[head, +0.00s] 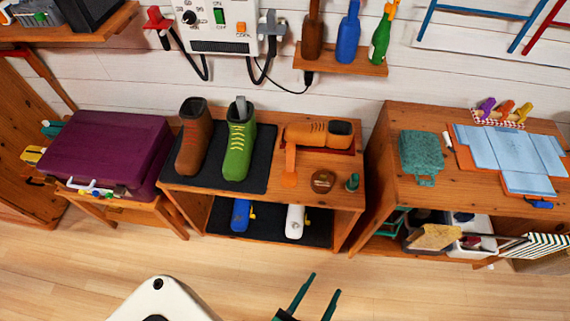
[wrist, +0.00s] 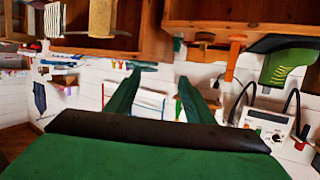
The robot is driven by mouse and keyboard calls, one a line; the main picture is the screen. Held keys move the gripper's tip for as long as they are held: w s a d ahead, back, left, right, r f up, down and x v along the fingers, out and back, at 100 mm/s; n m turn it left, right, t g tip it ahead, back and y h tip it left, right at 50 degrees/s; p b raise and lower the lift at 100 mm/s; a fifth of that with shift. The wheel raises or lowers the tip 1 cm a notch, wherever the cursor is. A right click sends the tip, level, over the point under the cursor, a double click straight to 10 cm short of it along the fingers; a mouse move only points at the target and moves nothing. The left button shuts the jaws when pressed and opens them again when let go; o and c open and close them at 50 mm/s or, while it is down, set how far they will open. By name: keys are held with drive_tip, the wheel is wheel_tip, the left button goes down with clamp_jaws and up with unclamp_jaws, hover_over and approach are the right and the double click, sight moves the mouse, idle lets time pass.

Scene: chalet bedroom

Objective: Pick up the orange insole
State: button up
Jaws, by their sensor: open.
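The orange insole (head: 290,168) is a narrow flat strip on the wooden shoe bench, just in front of an orange-brown boot (head: 305,133) lying on its side. Its upper end meets or goes under the boot; I cannot tell which. In the wrist view, which is upside down, an orange strip (wrist: 233,60) that looks like the insole shows at the bench edge. My gripper (head: 325,284) is open and empty, low in the head view, in front of the bench and apart from the insole. Its two green fingers (wrist: 158,96) are spread in the wrist view.
A brown boot (head: 191,140) and a green boot (head: 239,142) stand on a dark mat left of the insole. A round tin (head: 322,181) and a small green bottle (head: 352,182) are close on its right. The floor before the bench (head: 240,262) is clear.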

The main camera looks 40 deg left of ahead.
drive_tip(key=w+a+f+n+y, duration=0.1)
drive_tip(key=w+a+f+y, duration=0.1)
drive_tip(key=w+a, duration=0.5)
drive_tip(key=n+g+y, duration=0.4)
drive_tip(key=n, duration=0.1)
approach(290, 152)
drive_tip(key=shift+x, duration=5.1)
clamp_jaws()
